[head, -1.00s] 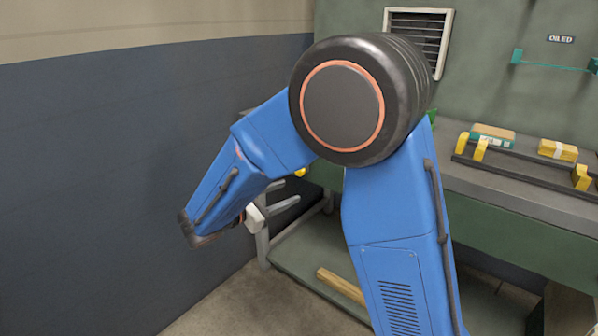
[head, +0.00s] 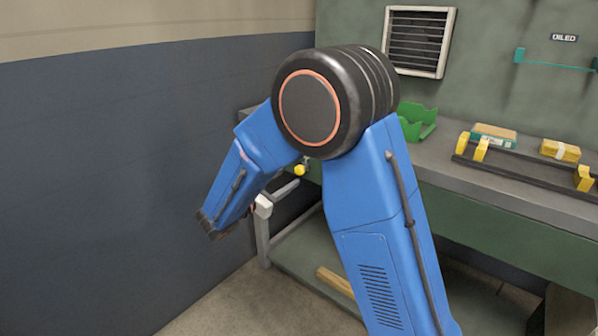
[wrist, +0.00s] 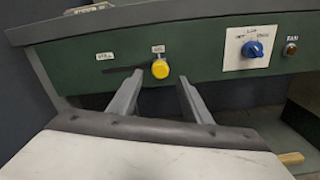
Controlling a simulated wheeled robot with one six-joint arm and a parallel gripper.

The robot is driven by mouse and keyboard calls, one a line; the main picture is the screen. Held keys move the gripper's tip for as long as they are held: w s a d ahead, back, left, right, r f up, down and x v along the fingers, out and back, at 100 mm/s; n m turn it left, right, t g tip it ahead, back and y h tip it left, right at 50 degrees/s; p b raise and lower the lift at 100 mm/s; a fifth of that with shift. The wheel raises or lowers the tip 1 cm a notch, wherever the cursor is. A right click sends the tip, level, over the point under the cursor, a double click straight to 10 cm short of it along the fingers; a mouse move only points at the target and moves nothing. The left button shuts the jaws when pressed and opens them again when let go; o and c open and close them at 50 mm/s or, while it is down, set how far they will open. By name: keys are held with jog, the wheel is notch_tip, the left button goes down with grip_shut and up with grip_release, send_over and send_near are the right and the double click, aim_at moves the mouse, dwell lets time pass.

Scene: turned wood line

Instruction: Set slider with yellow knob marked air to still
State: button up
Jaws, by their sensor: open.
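The slider's yellow knob (wrist: 160,69) sits at the right end of a dark horizontal slot (wrist: 122,71) in the green front panel, under a small label that seems to read AIR (wrist: 158,49). A label reading STILL (wrist: 104,56) is above the slot's left end. The knob also shows in the head view (head: 300,170), just right of my forearm. My gripper (wrist: 158,90) is open, its two grey fingers pointing at the panel, one to each side of and below the knob. I cannot tell whether they touch it. In the head view a finger (head: 284,190) shows beneath the knob.
A blue rotary knob (wrist: 253,48) on a white plate and a dark red button (wrist: 290,48) are right of the slider. On the bench (head: 475,190) are a green bin (head: 415,122) and a black rack with yellow blocks (head: 525,172). A dark wall (head: 100,170) is at left.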

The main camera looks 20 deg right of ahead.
aim_at(297, 171)
jog(key=x, duration=0.7)
jog(key=shift+w+d, duration=0.2)
jog(key=shift+d, duration=0.1)
jog(key=shift+c, duration=0.2)
grip_shut()
jog(key=shift+w, duration=0.1)
